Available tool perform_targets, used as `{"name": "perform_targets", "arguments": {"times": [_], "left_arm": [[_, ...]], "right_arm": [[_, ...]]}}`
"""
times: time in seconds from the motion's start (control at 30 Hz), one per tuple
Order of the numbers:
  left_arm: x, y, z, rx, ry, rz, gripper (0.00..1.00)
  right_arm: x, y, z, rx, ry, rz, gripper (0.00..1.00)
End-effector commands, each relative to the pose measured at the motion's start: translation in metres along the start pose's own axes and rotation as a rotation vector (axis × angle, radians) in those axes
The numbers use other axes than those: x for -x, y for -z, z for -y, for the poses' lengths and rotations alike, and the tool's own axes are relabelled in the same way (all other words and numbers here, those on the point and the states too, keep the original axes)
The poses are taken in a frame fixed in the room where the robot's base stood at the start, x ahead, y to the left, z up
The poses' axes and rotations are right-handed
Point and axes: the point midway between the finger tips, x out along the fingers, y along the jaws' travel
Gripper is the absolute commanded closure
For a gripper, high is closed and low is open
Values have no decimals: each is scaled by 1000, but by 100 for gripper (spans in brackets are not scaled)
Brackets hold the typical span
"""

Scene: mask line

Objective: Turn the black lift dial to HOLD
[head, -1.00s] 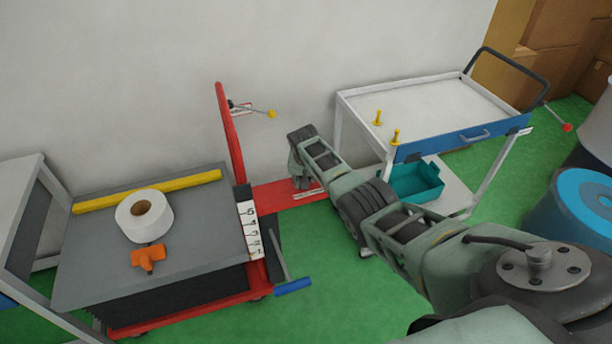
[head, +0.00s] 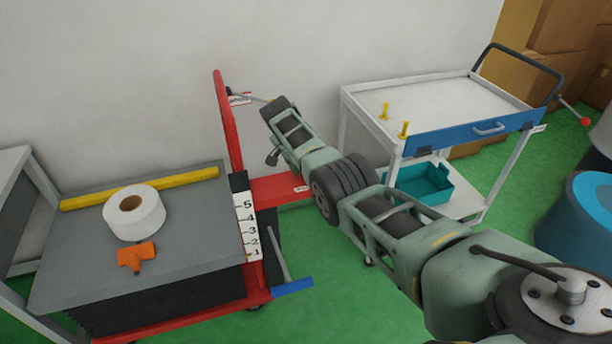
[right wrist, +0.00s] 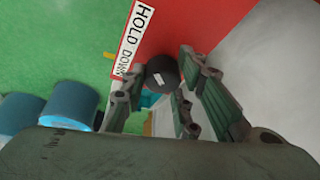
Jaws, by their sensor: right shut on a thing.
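The black lift dial (right wrist: 163,71) shows in the right wrist view, with a short white mark on its face. It stands against a red panel (right wrist: 205,22). A white label (right wrist: 134,38) reading HOLD and DOWN runs beside it. My right gripper (right wrist: 158,76) has its fingers on either side of the dial and is shut on it. In the head view my right gripper (head: 272,157) is beside the red upright of the lift cart, above its red plate (head: 277,190). I cannot make out the dial there. My left gripper is not in view.
The lift table (head: 195,245) holds a white roll (head: 134,212), an orange piece (head: 136,257) and a yellow bar (head: 140,189). A blue-handled pedal (head: 292,287) sticks out in front. A white cart (head: 430,105) with a teal bin (head: 425,183) stands right. Blue drums (head: 575,220) are at far right.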

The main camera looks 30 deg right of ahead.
Motion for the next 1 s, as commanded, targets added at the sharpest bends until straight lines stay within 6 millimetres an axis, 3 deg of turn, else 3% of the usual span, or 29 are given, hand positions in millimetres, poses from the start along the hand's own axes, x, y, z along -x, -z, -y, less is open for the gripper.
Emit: {"name": "perform_targets", "arguments": {"times": [0.17, 0.6, 0.63, 0.8, 1.0], "left_arm": [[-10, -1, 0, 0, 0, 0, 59], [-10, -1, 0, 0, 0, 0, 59], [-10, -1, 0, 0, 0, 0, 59], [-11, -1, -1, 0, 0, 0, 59], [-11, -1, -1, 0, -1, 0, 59]], "right_arm": [[-6, -1, -6, -30, -33, -3, 98], [-5, -1, -7, -38, -39, -1, 98], [-5, -1, -7, -38, -39, 0, 71], [-5, -2, -6, -37, -36, 0, 59], [-3, -1, -4, -37, -30, 0, 59]]}}
